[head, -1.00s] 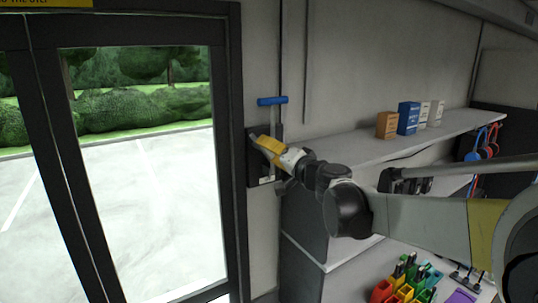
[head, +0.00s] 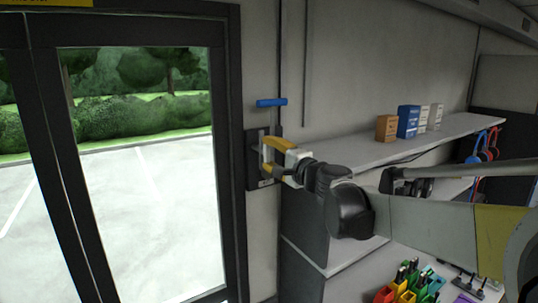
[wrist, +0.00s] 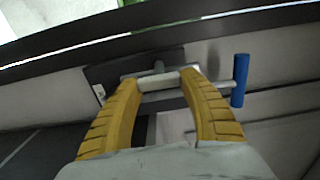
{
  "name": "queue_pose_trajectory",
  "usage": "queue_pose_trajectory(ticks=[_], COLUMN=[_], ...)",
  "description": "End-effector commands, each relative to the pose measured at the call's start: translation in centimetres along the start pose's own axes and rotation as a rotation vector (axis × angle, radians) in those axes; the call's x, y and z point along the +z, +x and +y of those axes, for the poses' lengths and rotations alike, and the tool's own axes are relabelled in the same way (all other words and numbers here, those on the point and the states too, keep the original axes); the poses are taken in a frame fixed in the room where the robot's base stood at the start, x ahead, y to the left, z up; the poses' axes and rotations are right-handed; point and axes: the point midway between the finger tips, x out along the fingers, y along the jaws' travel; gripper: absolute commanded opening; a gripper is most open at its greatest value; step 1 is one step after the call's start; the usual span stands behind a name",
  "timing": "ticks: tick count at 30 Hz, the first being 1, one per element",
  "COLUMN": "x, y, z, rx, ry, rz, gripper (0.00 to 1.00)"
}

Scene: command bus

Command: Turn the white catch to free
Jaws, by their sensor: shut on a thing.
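A dark plate (head: 252,172) is fixed to the wall right of the glass door, and it also shows in the wrist view (wrist: 98,72). A blue T-handle (head: 271,102) sits above it on a thin grey rod; in the wrist view the handle (wrist: 240,80) is at the right. My gripper (head: 266,155) is at the plate. In the wrist view its two yellow fingers (wrist: 160,82) are shut on the pale white catch (wrist: 157,81), which lies crosswise between the fingertips. The catch's ends are partly hidden by the fingers, and my gripper hides much of it in the head view.
The dark-framed glass door (head: 228,150) stands close on the left. A grey shelf (head: 350,151) with several small boxes is at the right. Coloured bins (head: 404,290) stand below. The wall above the handle is clear.

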Motion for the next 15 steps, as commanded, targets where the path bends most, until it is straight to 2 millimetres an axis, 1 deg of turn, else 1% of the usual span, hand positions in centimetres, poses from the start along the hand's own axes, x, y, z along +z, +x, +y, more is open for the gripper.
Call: queue_pose_trajectory(ticks=[14, 15], x=[0.01, 0.01], y=[0.04, 0.04], z=[-0.08, -0.08], rx=[-0.001, -0.001], ry=[0.014, 0.014], rz=[0.0, 0.0], gripper=[0.19, 0.58])
